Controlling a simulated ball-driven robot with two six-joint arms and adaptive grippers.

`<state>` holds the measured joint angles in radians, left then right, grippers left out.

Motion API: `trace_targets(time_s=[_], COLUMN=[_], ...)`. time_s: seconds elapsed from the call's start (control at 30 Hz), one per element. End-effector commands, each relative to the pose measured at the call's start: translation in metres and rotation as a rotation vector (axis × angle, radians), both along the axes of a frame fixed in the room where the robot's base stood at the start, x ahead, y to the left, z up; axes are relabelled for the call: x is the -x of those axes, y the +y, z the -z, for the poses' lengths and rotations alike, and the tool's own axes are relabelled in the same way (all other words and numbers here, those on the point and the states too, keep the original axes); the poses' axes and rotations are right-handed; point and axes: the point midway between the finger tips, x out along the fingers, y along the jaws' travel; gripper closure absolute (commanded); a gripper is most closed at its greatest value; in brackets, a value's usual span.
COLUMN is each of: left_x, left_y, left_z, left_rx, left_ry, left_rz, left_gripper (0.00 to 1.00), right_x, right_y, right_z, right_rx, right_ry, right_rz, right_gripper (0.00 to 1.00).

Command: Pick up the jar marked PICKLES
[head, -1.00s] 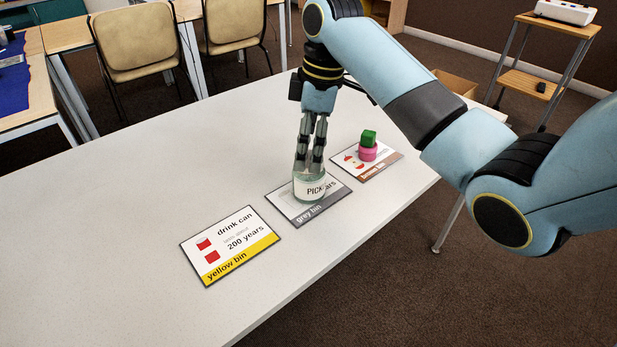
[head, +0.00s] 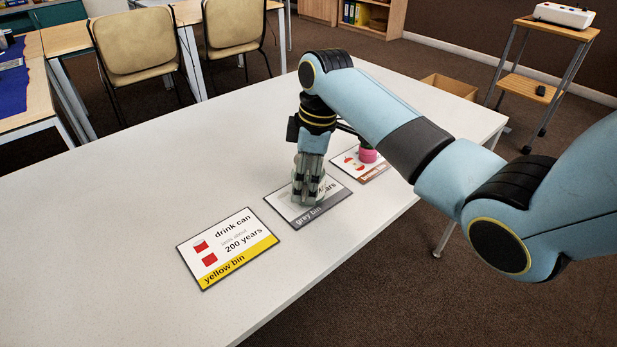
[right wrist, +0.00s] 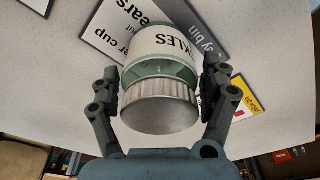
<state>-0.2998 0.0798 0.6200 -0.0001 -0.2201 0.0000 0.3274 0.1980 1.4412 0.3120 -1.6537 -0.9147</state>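The jar marked PICKLES (right wrist: 165,45) has a white label, green contents and a silver lid. It stands upright on the grey bin card (head: 312,217). In the head view the jar (head: 320,191) is mostly hidden behind my right gripper (head: 307,198). That gripper points down, with its fingers lowered around the jar. In the right wrist view the right gripper's (right wrist: 160,88) fingers are spread on both sides of the jar, close to it; I cannot tell whether they touch it. My left gripper is not in view.
The yellow bin card (head: 228,247) lies nearer on the white table (head: 130,200). Beyond the jar a pink object (head: 368,155) sits on another card (head: 378,170), partly behind my right arm. The table's left side is clear.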

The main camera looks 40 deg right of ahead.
Motion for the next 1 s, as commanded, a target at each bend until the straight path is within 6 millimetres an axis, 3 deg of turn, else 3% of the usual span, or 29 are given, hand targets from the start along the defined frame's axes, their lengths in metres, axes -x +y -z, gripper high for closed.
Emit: trace_targets(time_s=[0.03,0.4,0.77,1.0], left_x=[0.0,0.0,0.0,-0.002], left_y=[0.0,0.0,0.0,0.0], left_z=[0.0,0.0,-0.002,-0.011], left_rx=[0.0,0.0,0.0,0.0], left_ry=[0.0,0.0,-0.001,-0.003], left_rz=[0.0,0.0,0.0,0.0], left_gripper=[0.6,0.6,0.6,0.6], right_x=[0.0,0.0,-0.001,0.002], right_y=[0.0,0.0,0.0,-0.005], right_z=[0.0,0.0,-0.009,-0.047], right_rx=[0.0,0.0,0.001,0.003], right_ry=[0.0,0.0,-0.001,-0.004], right_rz=[0.0,0.0,0.0,0.001], right_gripper=[0.3,0.74,0.74,0.74])
